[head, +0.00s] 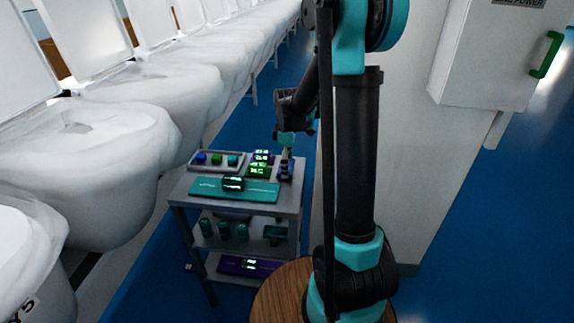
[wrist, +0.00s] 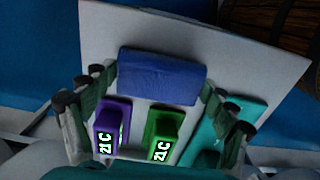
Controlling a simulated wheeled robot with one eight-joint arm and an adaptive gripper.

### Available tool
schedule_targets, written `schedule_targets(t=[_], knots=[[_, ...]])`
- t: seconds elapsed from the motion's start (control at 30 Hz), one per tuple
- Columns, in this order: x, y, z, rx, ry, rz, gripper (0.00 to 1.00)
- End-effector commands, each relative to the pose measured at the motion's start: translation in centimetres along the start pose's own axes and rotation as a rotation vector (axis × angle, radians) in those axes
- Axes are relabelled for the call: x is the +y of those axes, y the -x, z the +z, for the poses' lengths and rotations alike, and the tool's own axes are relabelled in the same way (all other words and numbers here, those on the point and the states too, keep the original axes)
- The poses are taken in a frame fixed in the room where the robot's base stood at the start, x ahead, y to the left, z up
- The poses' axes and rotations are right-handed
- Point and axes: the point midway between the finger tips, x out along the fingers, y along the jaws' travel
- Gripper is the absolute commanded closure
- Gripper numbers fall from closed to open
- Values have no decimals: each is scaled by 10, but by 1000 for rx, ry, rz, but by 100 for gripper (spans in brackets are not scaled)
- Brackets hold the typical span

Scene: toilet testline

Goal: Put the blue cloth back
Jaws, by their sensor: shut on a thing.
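The blue cloth (wrist: 162,75) is a folded blue block at the top middle of the wrist view, between the fingertips of my gripper (wrist: 158,88). My gripper is shut on it, over the top of a grey cart. In the head view my gripper (head: 287,153) is at the cart's back right corner, with the dark blue cloth (head: 286,171) small and partly hidden below it. I cannot tell whether the cloth touches the cart top.
The grey cart (head: 292,204) carries a purple labelled device (wrist: 112,122), a green labelled device (wrist: 160,130), a teal mat (head: 212,190) and a tray (head: 193,164) of small blocks. White toilets (head: 75,150) line the left. A white cabinet (head: 480,60) stands right.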

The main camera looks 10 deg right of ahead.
Motion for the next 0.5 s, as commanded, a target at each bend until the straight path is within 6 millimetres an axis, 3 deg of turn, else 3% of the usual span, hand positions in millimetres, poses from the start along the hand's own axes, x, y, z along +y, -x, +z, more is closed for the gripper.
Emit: schedule_targets(t=[0.23, 0.27, 0.37, 0.5], knots=[[0, -2, 0, 0, 0, 0, 51], [0, -2, 0, 0, 0, 0, 13], [0, -2, 0, 0, 0, 0, 0], [0, -2, 0, 0, 0, 0, 0]])
